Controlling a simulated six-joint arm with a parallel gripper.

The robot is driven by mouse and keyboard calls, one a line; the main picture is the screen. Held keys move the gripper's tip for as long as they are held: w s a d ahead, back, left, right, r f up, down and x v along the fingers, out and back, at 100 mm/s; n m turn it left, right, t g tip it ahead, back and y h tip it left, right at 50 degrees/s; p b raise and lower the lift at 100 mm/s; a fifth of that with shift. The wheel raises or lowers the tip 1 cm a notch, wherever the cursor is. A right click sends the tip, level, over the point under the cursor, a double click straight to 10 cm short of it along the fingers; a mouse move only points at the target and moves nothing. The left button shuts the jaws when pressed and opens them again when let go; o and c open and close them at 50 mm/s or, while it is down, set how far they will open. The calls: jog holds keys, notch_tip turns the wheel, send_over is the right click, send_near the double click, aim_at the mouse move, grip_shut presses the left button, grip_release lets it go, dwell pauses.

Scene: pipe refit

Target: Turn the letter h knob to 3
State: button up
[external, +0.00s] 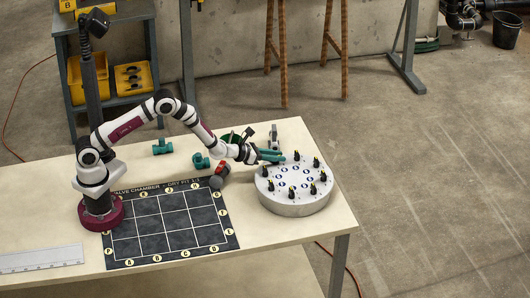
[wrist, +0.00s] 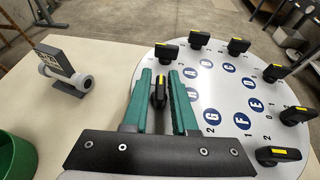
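The round grey-white dial plate (external: 292,205) carries a ring of black knobs with yellow marks and blue letter discs; it also shows in the wrist view (wrist: 222,95). My gripper (external: 283,156) is over the plate's far left edge. In the wrist view, its two green fingers (wrist: 159,75) are apart, with one black knob (wrist: 158,92) seen between them. I cannot tell whether the fingers touch this knob or stay above it.
Other knobs (wrist: 238,46) stand close together around the rim. A grey pipe fitting (wrist: 68,75) and a green cylinder (wrist: 18,155) are to the left. Teal fittings (external: 162,147), a red-and-grey valve (external: 220,174) and a black grid mat (external: 168,225) lie on the table.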

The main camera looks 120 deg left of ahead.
jog(key=shift+o, duration=1.1)
jog(key=v, duration=1.6)
jog(key=shift+a, duration=0.1)
